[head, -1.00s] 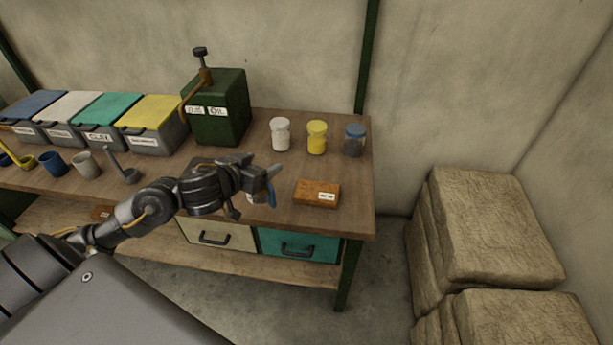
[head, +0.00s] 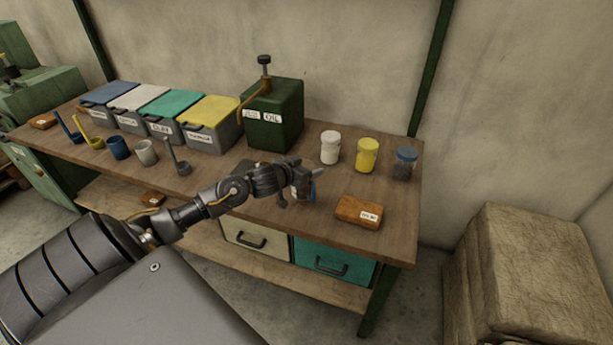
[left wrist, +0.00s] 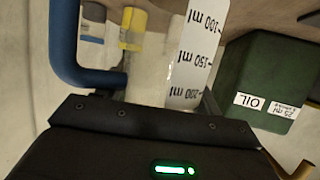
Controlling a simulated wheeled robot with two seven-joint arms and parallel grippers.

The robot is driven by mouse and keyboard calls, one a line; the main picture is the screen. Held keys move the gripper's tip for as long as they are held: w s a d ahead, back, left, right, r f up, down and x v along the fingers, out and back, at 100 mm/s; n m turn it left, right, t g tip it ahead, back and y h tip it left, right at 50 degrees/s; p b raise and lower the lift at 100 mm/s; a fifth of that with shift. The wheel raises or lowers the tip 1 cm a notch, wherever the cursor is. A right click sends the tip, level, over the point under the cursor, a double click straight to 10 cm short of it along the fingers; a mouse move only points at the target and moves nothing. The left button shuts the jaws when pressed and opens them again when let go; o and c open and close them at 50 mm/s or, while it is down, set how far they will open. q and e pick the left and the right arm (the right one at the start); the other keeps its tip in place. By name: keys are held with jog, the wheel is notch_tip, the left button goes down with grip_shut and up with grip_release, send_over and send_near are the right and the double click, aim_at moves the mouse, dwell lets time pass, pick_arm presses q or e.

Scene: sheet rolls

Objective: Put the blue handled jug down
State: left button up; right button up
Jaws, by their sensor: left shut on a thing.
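The blue handled jug (head: 303,191) is in my left gripper (head: 306,178), over the bench's front part in the head view. It is mostly hidden by the gripper, with a bit of the blue handle showing. In the left wrist view the clear jug (left wrist: 155,78) has a white ml scale, and its blue handle (left wrist: 72,55) is at the left. The jug looks upright. I cannot tell whether its bottom touches the bench top (head: 300,220). My right gripper is not in view.
An orange-brown block (head: 359,212) lies just right of the jug. White (head: 330,147), yellow (head: 367,155) and blue-lidded (head: 404,164) jars stand behind it. The green oil box (head: 275,115) is at the back. Cups and lidded bins stand left.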

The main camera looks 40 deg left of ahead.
pick_arm(q)
jog(key=shift+w+a+f, duration=0.15)
jog(key=shift+w+f, duration=0.05)
jog(key=shift+f, duration=0.05)
jog(key=shift+w+a+f, duration=0.1)
jog(key=shift+f, duration=1.6)
jog(key=shift+f, duration=0.2)
jog(key=o, duration=1)
jog(key=shift+o, duration=0.2)
